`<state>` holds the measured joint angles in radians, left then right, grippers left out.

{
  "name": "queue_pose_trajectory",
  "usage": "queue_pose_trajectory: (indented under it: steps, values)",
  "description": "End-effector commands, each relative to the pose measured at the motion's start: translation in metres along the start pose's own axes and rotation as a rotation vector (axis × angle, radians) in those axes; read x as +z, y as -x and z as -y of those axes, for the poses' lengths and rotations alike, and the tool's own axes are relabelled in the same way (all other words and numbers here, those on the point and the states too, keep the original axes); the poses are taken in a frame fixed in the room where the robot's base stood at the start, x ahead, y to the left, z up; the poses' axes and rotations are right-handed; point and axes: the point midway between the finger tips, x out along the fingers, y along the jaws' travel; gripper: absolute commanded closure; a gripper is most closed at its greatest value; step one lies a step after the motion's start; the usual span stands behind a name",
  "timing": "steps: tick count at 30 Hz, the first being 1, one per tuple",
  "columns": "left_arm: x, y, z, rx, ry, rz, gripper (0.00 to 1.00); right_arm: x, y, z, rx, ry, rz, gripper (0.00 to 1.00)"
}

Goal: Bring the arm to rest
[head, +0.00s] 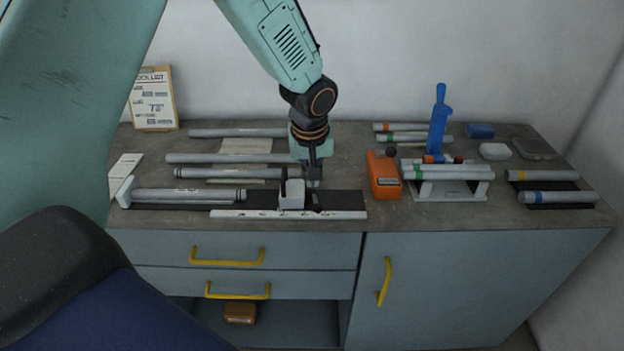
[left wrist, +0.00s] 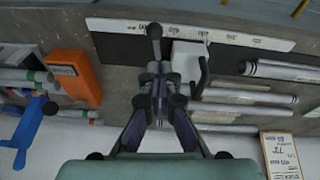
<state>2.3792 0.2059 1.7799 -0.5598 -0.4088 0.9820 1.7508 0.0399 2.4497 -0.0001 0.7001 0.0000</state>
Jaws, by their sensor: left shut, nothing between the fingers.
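My left gripper (head: 314,180) hangs pointing down over the jig on the workbench, just right of the grey clamp block (head: 291,194). Its fingers are shut with nothing between them, as the left wrist view (left wrist: 158,85) also shows. A black-knobbed lever (left wrist: 154,32) stands by the fingertips in that view; I cannot tell whether they touch. A grey tube (head: 190,195) lies in the jig against the white end stop (head: 126,191). A white ruler strip (head: 288,214) runs along the front. My right gripper is not in view.
An orange box (head: 383,176) stands right of the gripper, with a rack (head: 450,188) of tubes and a blue clamp tool (head: 438,122) beyond. Several grey tubes (head: 225,158) lie behind the jig. A clipboard (head: 153,98) leans on the wall. Space above the bench is clear.

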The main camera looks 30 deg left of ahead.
Motion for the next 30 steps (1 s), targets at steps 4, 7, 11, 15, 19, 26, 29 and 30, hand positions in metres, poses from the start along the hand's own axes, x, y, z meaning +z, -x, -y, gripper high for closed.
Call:
queue_pose_trajectory:
  steps: [4,7,11,15,19,26,29,30]
  values:
    - [0.014,0.023,0.001,0.002,-0.002,-0.003,1.0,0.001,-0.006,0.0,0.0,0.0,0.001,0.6]
    - [0.023,0.037,0.001,0.002,-0.002,-0.003,1.0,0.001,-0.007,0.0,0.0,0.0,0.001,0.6]
    - [0.031,0.052,0.002,0.001,-0.001,-0.002,1.0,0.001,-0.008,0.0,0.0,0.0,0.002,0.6]
    - [0.036,0.06,0.003,0.0,-0.001,-0.001,1.0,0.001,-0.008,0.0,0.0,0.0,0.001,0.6]
    - [0.037,0.062,0.003,0.0,0.0,-0.001,1.0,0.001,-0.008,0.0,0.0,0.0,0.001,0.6]
    - [0.032,0.062,-0.003,0.028,-0.064,-0.019,1.0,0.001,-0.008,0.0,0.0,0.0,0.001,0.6]
    - [0.028,0.062,-0.023,0.127,-0.17,-0.074,1.0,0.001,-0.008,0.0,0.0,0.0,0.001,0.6]
    - [0.029,0.061,-0.031,0.173,-0.214,-0.1,1.0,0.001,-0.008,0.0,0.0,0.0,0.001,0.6]
